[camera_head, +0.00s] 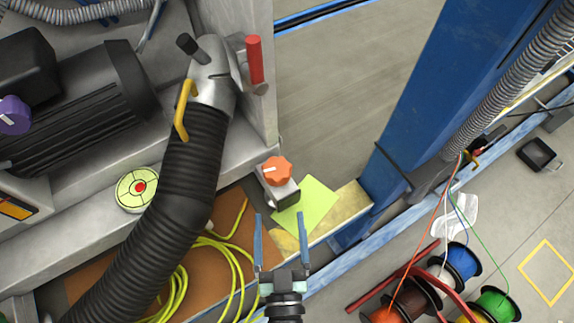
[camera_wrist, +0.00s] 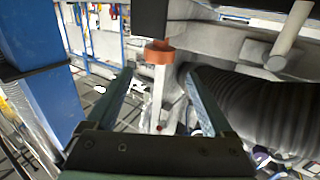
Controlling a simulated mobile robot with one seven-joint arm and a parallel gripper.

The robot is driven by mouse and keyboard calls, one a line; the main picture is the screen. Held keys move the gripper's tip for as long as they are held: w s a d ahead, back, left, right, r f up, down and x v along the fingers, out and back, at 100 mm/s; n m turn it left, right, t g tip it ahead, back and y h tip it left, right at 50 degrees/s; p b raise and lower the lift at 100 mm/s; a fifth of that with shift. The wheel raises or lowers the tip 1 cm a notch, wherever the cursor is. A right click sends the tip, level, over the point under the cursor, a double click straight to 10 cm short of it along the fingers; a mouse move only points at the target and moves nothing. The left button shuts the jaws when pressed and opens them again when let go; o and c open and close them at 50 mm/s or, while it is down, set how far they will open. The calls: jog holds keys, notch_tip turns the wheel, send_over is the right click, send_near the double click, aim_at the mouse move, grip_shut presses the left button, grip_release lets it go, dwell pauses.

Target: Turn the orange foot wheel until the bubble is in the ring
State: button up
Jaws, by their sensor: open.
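The orange foot wheel (camera_head: 277,170) is a lobed knob with a pale mark on top, sitting on a small grey and black block beside the machine base. In the wrist view the orange wheel (camera_wrist: 158,55) shows ahead of the fingers, with a black block above and a pale bar below. A round yellow-green dial (camera_head: 138,189) with a red centre, apparently the level, lies to the left; I cannot make out the bubble. My gripper (camera_head: 280,216) is open and empty, its two blue fingers apart, just below the wheel in the head view and not touching it.
A thick black corrugated hose (camera_head: 184,180) runs between the dial and the wheel. A yellow-green sheet (camera_head: 316,200) lies right of the wheel. Yellow cable (camera_head: 228,262) coils left of my gripper. A blue post (camera_head: 425,90) and cable reels (camera_head: 458,262) stand at right.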

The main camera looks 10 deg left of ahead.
aim_at(275, 157)
jog(key=b+x, duration=0.1)
jog(key=x, duration=1.1)
jog(key=shift+w+b, duration=0.2)
jog(key=shift+b, duration=0.2)
jog(key=c, duration=1.1)
jog(key=shift+r, duration=0.15)
jog(key=shift+a+r+n+y+p, duration=0.15)
jog(key=shift+n+y+p, duration=0.35)
jog(key=shift+p, duration=0.65)
